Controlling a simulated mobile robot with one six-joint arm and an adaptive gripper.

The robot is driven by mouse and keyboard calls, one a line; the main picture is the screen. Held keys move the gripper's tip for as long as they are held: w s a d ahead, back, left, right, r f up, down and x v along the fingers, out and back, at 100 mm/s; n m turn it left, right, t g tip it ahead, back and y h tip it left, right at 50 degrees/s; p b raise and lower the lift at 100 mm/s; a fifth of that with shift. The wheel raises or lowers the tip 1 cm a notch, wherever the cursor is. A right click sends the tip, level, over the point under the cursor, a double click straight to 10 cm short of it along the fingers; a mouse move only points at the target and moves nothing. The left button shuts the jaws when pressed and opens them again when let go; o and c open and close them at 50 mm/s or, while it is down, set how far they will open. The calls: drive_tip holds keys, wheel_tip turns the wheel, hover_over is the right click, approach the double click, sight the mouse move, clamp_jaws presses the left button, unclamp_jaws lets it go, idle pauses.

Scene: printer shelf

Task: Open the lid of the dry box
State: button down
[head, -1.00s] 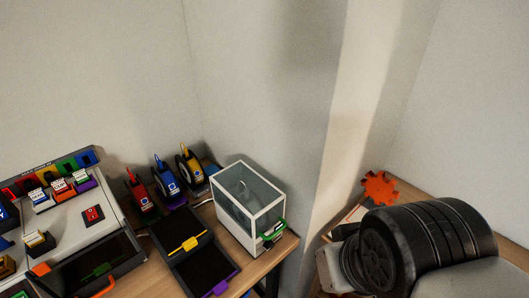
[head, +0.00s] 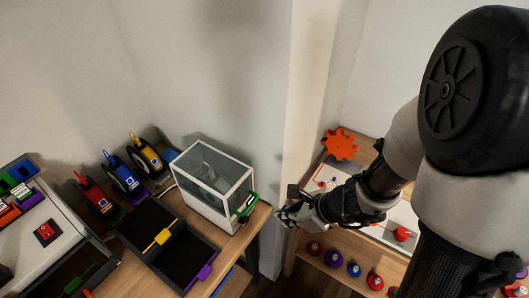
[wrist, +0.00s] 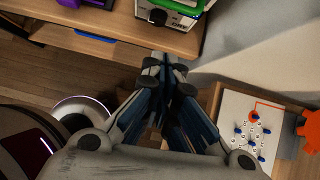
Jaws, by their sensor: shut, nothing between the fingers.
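The dry box (head: 197,203) is a white-framed case with clear panels on the right end of the wooden table. Its clear lid (head: 212,165) looks closed. A green handle (head: 247,204) is on its right end; green also shows at the top edge of the wrist view (wrist: 185,4), above a dark round knob (wrist: 158,16). My gripper (head: 283,212) is to the right of the dry box, apart from the handle, past the table edge. In the wrist view my gripper (wrist: 169,62) has its fingertips together, with nothing between them.
Red, blue and yellow spools (head: 122,174) stand left of the box. Black trays with a yellow handle (head: 163,236) and a purple handle (head: 204,272) lie in front. A gap separates the tables.

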drive_tip(key=d+b+x, duration=0.1)
drive_tip(key=b+x, duration=0.4)
drive_tip(key=x, duration=0.5)
drive_tip(key=shift+m, duration=0.3)
drive_tip(key=r, duration=0.1)
drive_tip(key=w+a+p, duration=0.1)
drive_tip(key=a+r+p, duration=0.1)
drive_tip(key=shift+w+a+r, duration=0.25)
drive_tip(key=shift+r, duration=0.1)
